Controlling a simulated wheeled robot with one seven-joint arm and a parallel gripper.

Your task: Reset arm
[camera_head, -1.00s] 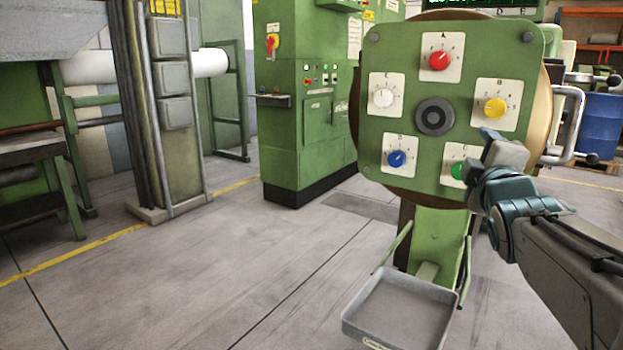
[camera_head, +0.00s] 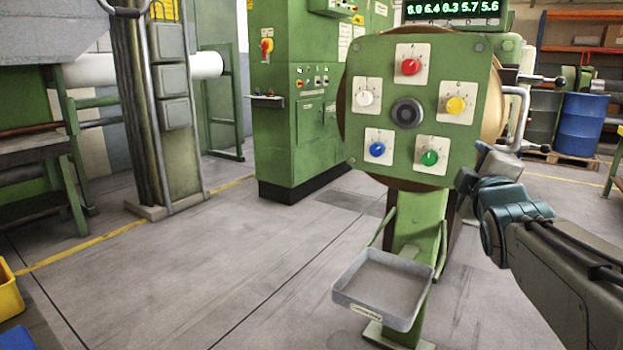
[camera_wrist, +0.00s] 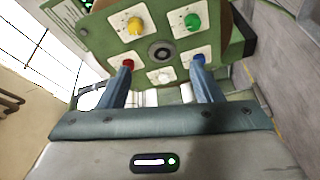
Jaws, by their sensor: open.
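My gripper (camera_head: 480,172) is at the right in the head view, just to the lower right of the green dial panel (camera_head: 375,80). In the wrist view my gripper (camera_wrist: 163,88) shows two blue-grey fingers spread wide with nothing between them. The panel carries a red knob (camera_head: 410,67), a yellow knob (camera_head: 455,105), a green knob (camera_head: 429,158), a blue knob (camera_head: 377,149) and a white knob (camera_head: 366,98) around a dark central ring (camera_head: 407,112). All knobs show clear of the gripper in the head view.
A grey tray (camera_head: 350,299) sits below the panel on a green stand. A green control cabinet (camera_head: 275,140) stands behind to the left. A blue barrel (camera_head: 580,125) stands at the back right. A yellow bin (camera_head: 8,295) is at the lower left. The middle floor is clear.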

